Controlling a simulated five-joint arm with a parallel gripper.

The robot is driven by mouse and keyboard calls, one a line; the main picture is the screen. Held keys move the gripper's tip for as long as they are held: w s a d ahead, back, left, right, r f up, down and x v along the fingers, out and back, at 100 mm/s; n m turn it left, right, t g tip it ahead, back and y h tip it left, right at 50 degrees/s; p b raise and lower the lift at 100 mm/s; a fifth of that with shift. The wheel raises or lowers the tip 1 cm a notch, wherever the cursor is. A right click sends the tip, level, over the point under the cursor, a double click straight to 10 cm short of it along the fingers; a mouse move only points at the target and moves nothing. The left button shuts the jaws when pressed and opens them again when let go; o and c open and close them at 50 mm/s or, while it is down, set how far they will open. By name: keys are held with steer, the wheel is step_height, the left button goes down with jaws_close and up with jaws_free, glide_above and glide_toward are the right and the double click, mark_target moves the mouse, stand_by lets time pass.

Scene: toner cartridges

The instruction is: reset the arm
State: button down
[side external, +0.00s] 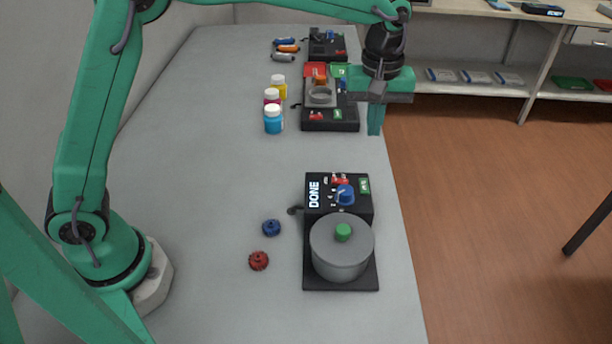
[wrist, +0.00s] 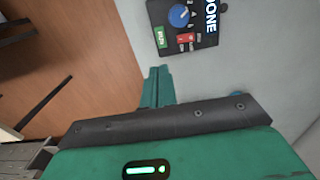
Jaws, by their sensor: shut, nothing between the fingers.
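My gripper (side external: 375,120) is shut and empty. In the side external view it hangs fingers down in the air at the right edge of the grey table, at the right of the middle black device. Its closed green fingers also show in the wrist view (wrist: 158,86). My arm reaches over from the base at the left. No toner cartridge can be made out for certain; several small coloured cylinders (side external: 287,48) lie at the far end of the table.
A black device marked DONE (side external: 311,212) bears a grey lidded pot (side external: 341,256); its panel shows in the wrist view (wrist: 185,22). A blue knob (side external: 271,228) and a red knob (side external: 258,261) lie beside it. Bottles (side external: 273,120) stand by the middle device (side external: 345,126). The table's left side is clear.

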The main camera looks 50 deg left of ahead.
steer(key=s+a+r+m+t, duration=0.35)
steer(key=s+a+r, duration=0.45)
steer(key=s+a, duration=0.4)
steer(key=s+a+f+m+t, duration=0.1)
steer(key=s+a+f+m, duration=0.1)
steer(key=s, duration=0.5)
steer(key=s+a+f+m+t, duration=0.1)
steer(key=s+a+m, duration=0.2)
steer(key=s, duration=0.3)
steer(key=shift+s+a+f, duration=0.35)
steer(key=shift+s, duration=0.05)
